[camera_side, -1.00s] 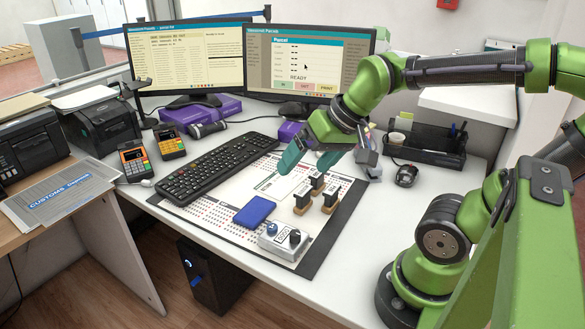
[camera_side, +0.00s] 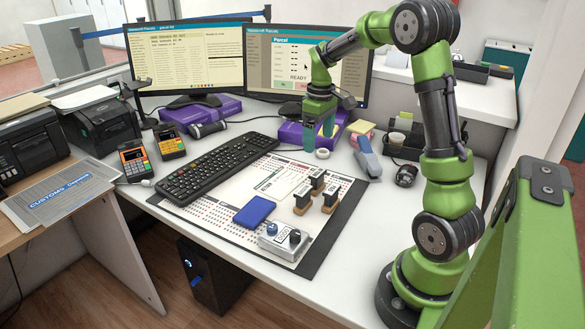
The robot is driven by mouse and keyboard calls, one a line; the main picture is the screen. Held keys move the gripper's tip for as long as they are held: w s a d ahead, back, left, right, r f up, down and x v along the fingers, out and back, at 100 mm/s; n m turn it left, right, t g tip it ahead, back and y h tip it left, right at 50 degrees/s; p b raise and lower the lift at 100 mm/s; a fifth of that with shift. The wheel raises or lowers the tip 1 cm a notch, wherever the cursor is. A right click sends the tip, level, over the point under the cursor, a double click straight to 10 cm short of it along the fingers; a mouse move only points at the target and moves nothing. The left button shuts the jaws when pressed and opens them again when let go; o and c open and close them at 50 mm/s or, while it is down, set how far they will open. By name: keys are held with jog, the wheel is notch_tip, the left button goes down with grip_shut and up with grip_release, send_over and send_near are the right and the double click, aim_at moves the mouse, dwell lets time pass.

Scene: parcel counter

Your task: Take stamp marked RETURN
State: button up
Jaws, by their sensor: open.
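Three stamps with wooden bases, black bodies and white labels stand upright on the desk mat (camera_side: 318,262), at its right side: a left stamp (camera_side: 302,199), a back stamp (camera_side: 317,181) and a right stamp (camera_side: 331,196). Their labels are too small to read, so I cannot tell which is marked RETURN. My gripper (camera_side: 318,140) is open and empty, with its teal fingers pointing down. It is behind the stamps, over the back of the desk in front of the right monitor, apart from them.
A blue ink pad (camera_side: 255,211) and a grey device (camera_side: 284,241) lie in front of the stamps. A keyboard (camera_side: 215,168) is to the left. A white tape roll (camera_side: 322,154), a stapler (camera_side: 366,157), a mouse (camera_side: 406,175) and a black organizer (camera_side: 415,146) stand behind and right.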

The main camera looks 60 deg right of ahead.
aim_at(318, 172)
notch_tip(318, 172, down, 9)
jog(key=shift+f, duration=0.15)
jog(key=shift+s+a+f, duration=0.15)
jog(key=shift+f, duration=1.2)
jog(key=shift+s+a+f, duration=0.1)
jog(key=shift+a+f, duration=0.05)
jog(key=shift+f, duration=1.2)
jog(key=c, duration=1)
jog(key=shift+r, duration=0.1)
jog(key=shift+c, duration=0.2)
